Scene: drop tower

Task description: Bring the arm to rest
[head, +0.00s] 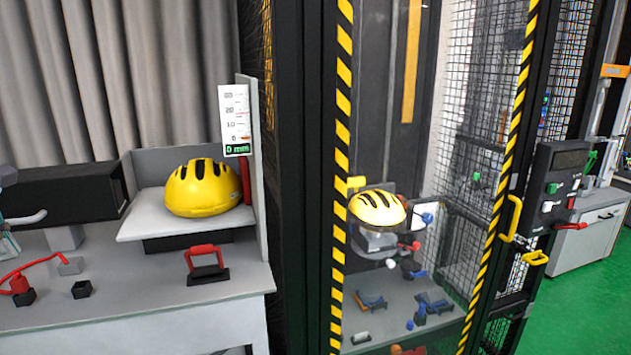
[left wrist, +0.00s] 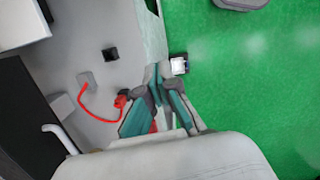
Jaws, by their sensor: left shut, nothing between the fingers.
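My left gripper (head: 8,238) shows only as a sliver of grey and teal at the left edge of the head view, over the grey bench. In the left wrist view my left gripper (left wrist: 161,78) shows whole, with teal and grey fingers closed together and nothing between them. It hangs near the bench edge, beside the green floor. The rest of the left arm is mostly out of the head view. My right gripper is in neither view.
The grey bench (head: 150,296) carries a yellow helmet (head: 203,188) on a raised shelf, a red-handled clamp (head: 207,264), and a small black block (head: 82,289). The drop tower cage (head: 341,80) holds another yellow helmet (head: 377,208). Green floor (left wrist: 255,80) is open beside the bench.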

